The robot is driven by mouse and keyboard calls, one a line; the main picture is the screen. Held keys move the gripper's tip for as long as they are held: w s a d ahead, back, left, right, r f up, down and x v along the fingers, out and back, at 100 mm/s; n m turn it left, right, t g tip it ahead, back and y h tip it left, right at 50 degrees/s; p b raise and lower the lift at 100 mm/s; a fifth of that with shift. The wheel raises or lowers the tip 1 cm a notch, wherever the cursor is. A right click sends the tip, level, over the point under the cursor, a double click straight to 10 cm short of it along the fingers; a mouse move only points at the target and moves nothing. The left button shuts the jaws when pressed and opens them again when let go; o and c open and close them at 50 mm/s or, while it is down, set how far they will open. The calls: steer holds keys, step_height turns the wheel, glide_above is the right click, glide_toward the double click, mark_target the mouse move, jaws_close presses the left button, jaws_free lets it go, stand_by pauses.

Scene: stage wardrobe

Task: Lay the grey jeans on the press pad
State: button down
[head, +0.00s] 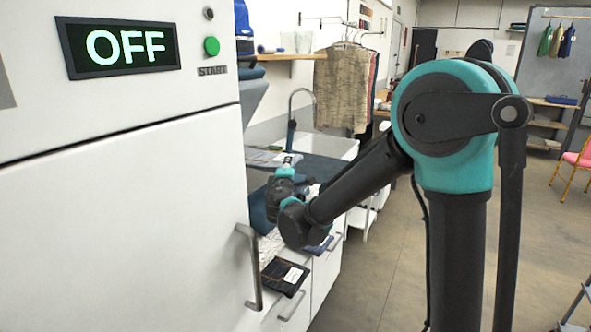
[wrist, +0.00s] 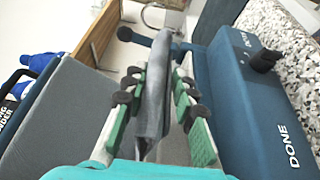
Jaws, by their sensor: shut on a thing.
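My gripper (wrist: 158,84) is shut on the grey jeans (wrist: 153,100), a narrow folded strip of grey cloth between the green finger pads in the wrist view. A flat grey padded panel (wrist: 62,112) with a dark edge lies left of the gripper in the wrist view; I cannot tell whether it is the press pad or the press's lid. In the head view my gripper (head: 288,165) is small, beyond my arm and over the counter. The jeans cannot be made out there.
A white cabinet (head: 120,200) fills the head view's left. A dark package (head: 285,275) lies on the counter. A sink (head: 325,145) stands behind.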

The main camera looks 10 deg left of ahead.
steer(key=shift+w+a, duration=0.3)
steer(key=shift+a, duration=0.55)
steer(key=shift+w+a, duration=0.3)
steer(key=shift+a, duration=0.6)
steer(key=shift+w+a, duration=0.3)
steer(key=shift+a, duration=0.55)
steer(key=shift+a+f, duration=0.1)
steer(key=shift+f, duration=2.3)
jaws_free()
steer(key=s+d, duration=0.3)
steer(key=d, duration=0.7)
steer(key=shift+s+d, duration=0.25)
steer(key=shift+s, duration=0.05)
